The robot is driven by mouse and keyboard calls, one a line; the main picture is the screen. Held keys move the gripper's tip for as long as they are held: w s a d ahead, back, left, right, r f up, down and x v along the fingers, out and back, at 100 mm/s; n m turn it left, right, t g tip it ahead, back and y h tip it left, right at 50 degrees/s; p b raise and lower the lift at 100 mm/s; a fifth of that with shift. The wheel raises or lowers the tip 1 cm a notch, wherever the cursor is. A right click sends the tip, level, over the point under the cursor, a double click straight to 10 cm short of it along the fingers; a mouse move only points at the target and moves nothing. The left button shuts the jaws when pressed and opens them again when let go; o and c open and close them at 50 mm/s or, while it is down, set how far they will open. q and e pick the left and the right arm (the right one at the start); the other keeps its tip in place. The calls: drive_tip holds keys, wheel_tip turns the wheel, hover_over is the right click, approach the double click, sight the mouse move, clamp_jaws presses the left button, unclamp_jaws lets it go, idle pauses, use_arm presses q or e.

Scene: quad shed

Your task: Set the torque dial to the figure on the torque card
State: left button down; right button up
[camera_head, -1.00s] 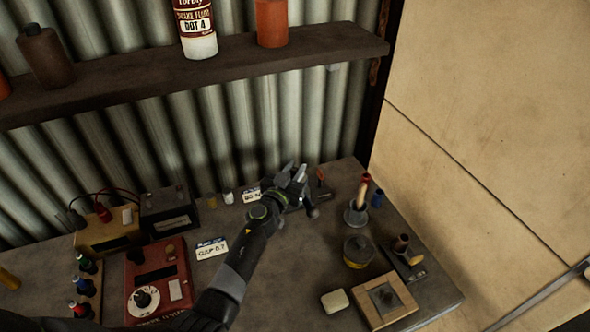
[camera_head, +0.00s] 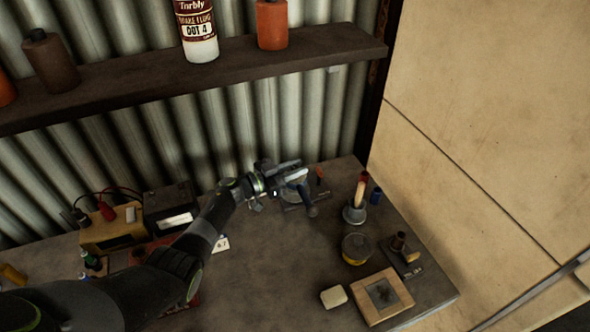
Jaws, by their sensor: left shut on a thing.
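My left gripper (camera_head: 290,178) is at the back of the bench, shut on a part of a grey device (camera_head: 293,192) with a pale round face and a dark-ended handle. That part seems to be the torque dial, but the fingers cover most of it. I cannot read its setting. A white card (camera_head: 221,243) shows one edge beside my left forearm; the rest is hidden. I cannot tell which card is the torque card. My right gripper is not in view.
A battery (camera_head: 170,210) and a tan box (camera_head: 112,230) stand at the left. The shelf (camera_head: 240,72) is above. The middle of the bench is clear.

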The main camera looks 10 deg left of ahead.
sight(295, 168)
use_arm(q)
drive_tip(key=shift+f+m+g+h+b, duration=0.1)
drive_tip(key=shift+m+g+h+b, duration=0.25)
drive_tip(key=shift+m+g+h, duration=0.2)
drive_tip(key=shift+g, duration=0.25)
drive_tip(key=c, duration=1.3)
unclamp_jaws()
wheel_tip(295, 168, up, 10)
drive_tip(key=shift+r+p, duration=0.1)
drive_tip(key=shift+p, duration=0.75)
